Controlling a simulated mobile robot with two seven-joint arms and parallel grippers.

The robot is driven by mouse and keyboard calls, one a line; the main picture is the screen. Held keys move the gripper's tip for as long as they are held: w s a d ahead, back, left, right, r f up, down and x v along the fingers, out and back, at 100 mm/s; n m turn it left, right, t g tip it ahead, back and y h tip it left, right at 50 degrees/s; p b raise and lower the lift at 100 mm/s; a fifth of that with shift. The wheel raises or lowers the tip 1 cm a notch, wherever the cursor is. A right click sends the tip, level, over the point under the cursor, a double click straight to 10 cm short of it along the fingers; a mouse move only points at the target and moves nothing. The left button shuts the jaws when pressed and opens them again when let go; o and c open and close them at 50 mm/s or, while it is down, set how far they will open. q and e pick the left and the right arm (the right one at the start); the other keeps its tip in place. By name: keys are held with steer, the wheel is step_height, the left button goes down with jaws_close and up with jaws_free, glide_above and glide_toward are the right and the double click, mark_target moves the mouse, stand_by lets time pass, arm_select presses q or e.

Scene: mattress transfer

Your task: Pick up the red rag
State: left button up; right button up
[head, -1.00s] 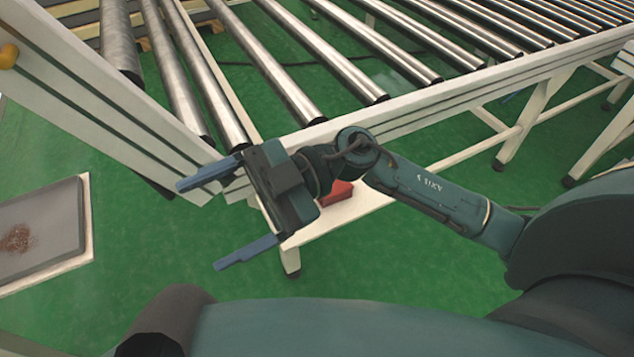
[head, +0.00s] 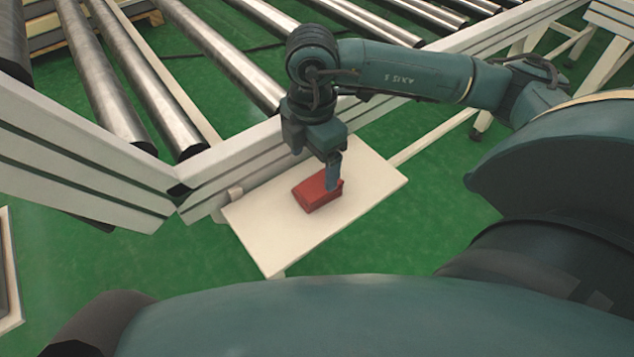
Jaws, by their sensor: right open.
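The red rag (head: 314,196) lies folded on a small white table (head: 270,240) beside the roller conveyor. My right gripper (head: 333,184) points down at the rag's right part, with a blue finger in front of the rag or against it. Its jaws are seen edge-on, so the gap between the fingers is hidden. I cannot tell from this angle whether the fingers straddle the rag or touch it. My left gripper is not in view.
The conveyor's metal rollers (head: 122,85) and its pale frame (head: 80,150) stand behind and left of the table. The rest of the white tabletop is bare. Green floor (head: 400,235) is open to the right of the table.

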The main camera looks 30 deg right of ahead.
steer(key=f, duration=0.4)
steer(key=d+f+b, duration=0.1)
steer(key=f, duration=0.1)
steer(key=shift+c, duration=0.3)
steer(key=shift+c, duration=0.8)
steer(key=c, duration=0.9)
steer(key=shift+o, duration=0.2)
step_height(320, 180, up, 10)
steer(key=p, duration=0.2)
